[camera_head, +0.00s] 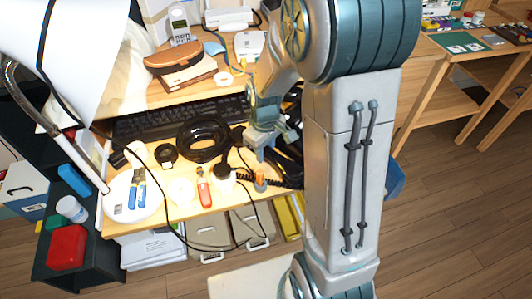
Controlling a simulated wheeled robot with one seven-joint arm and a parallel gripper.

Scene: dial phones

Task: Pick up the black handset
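A black phone shape, likely with the black handset (286,166), lies at the right end of the desk, with a dark coiled cord at its front. My arm hides much of it, so I cannot make out the handset's full outline. My gripper (259,154) points down at the left edge of this black shape, close to it in the picture. The fingers are small and partly merged with the dark things behind, so I cannot tell whether they are open or touching anything.
A black cable coil (204,141), a red-handled tool (204,188) and blue pliers (138,188) lie on the desk left of my gripper. A keyboard (150,123) lies behind. A cordless phone (180,25) stands on the raised shelf. A white lamp (60,50) overhangs the left.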

